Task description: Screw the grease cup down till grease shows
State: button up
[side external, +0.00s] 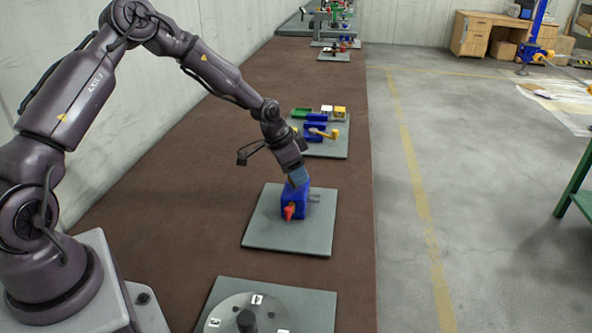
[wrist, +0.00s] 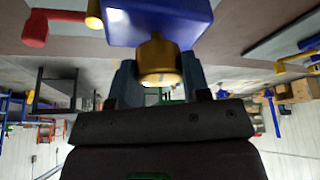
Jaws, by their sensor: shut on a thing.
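The grease cup (wrist: 158,57) is a brass-coloured round cap against the blue housing (wrist: 150,22) in the wrist view. My gripper (wrist: 158,80) has a finger on each side of the cup and is shut on it. In the side view, my gripper (side external: 298,180) points down onto the top of the blue housing (side external: 293,203) and hides the cup. A red handle (side external: 289,211) is on the housing's near face; a red part (wrist: 36,28) also shows in the wrist view. I cannot make out any grease.
The housing stands on a grey plate (side external: 275,240). A plate with a round dial (side external: 245,305) lies nearer. Behind is another plate (side external: 330,149) with blue, green and yellow parts. Brown bench surface (side external: 190,190) is clear to the left; the bench's edge is at the right.

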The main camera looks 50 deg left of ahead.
jog(key=shift+w+r, duration=0.1)
jog(key=o, duration=0.9)
jog(key=shift+o, duration=0.2)
jog(key=v, duration=1.3)
